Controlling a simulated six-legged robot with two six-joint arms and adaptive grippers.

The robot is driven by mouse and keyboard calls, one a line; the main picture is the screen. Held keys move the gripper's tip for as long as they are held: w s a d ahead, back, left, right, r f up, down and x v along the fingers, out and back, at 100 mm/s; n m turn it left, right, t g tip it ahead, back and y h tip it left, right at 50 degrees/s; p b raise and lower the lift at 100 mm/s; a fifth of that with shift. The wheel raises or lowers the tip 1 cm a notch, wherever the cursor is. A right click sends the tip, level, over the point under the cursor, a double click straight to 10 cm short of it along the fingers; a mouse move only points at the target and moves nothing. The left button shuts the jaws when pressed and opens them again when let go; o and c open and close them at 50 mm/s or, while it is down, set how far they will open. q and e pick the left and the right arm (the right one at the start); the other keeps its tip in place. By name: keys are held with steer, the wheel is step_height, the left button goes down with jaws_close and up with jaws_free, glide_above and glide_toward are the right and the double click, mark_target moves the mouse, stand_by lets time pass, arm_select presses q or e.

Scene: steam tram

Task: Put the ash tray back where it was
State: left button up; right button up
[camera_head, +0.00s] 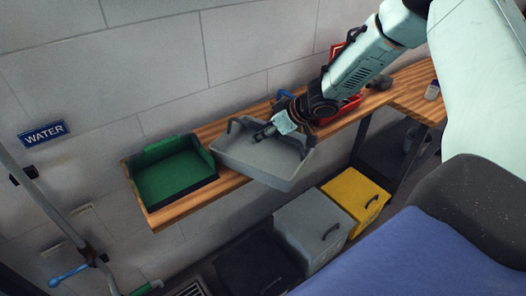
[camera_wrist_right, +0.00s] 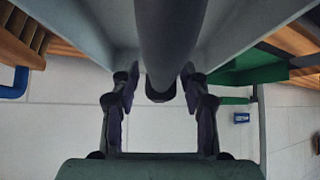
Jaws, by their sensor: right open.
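The grey ash tray (camera_head: 262,160), an open box with a dark handle (camera_head: 232,126) at its back left, sits on the wooden shelf. Its front right corner sticks out past the shelf's front edge. My right gripper (camera_head: 265,133) is over the tray, near the handle, with its jaws apart. In the right wrist view, a dark round bar (camera_wrist_right: 170,40) shows between the open fingers (camera_wrist_right: 155,100), with grey tray walls on both sides. I cannot tell if the fingers touch it. My left gripper is not in view.
A green tray (camera_head: 175,172) stands left of the ash tray on the wooden shelf (camera_head: 190,208). A red container (camera_head: 346,110) is behind my right arm. Grey (camera_head: 312,225) and yellow (camera_head: 354,198) boxes stand below. A WATER sign (camera_head: 43,133) is on the wall.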

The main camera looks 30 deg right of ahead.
steer(key=shift+s+d, duration=0.15)
steer(key=shift+c, duration=1.1)
steer(key=shift+a, duration=0.2)
steer(key=c, duration=0.6)
steer(key=shift+d, duration=0.1)
jaws_close()
steer(key=shift+r, duration=0.1)
